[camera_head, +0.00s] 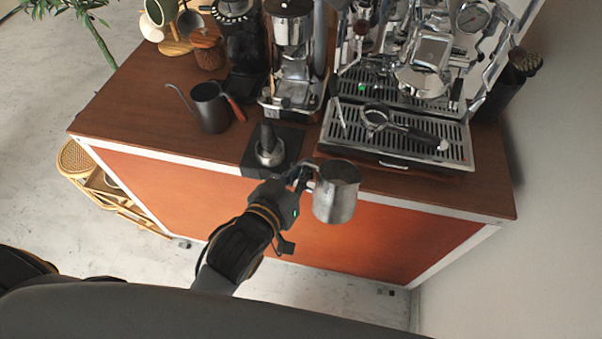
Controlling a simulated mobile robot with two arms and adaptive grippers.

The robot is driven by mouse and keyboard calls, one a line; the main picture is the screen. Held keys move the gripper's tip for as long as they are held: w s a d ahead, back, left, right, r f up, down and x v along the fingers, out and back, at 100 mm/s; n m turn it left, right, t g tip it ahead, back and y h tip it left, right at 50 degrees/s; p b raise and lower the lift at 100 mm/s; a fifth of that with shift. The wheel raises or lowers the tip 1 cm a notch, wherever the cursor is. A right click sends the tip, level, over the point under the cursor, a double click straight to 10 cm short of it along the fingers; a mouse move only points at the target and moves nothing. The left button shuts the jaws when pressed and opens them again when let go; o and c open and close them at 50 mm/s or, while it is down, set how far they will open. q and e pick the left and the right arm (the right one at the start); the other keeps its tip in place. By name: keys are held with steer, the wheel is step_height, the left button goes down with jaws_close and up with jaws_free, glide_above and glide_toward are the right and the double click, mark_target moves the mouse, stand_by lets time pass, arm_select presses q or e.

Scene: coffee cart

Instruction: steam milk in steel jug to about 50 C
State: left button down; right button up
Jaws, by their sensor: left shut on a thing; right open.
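The steel jug (336,193) is held upright in front of the cart's front edge, at the middle of the head view. My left gripper (308,180) is shut on the jug from its left side. What is inside the jug is too small to tell. The espresso machine (425,65) stands at the back right of the cart, up and to the right of the jug. A thermometer-like round gauge (473,17) shows at its upper right. My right gripper is not in view.
A portafilter (400,128) lies on the drip tray (350,137). A tamper (268,148) stands on a black mat, close behind my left gripper. A grey kettle (209,108) and grinders (291,55) stand further left. The counter's front left (165,130) is clear.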

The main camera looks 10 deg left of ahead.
mark_target(362, 23)
arm_select(q)
steer(key=shift+w+f, duration=0.2)
steer(key=shift+w, duration=0.4)
steer(key=shift+w+f, duration=0.2)
steer(key=shift+w, duration=0.35)
steer(key=w+r, duration=0.8)
steer(key=w, duration=0.1)
steer(key=shift+a, duration=0.15)
steer(key=shift+w, duration=0.1)
stand_by(0.5)
arm_select(e)
steer(key=shift+x, duration=2.95)
jaws_close()
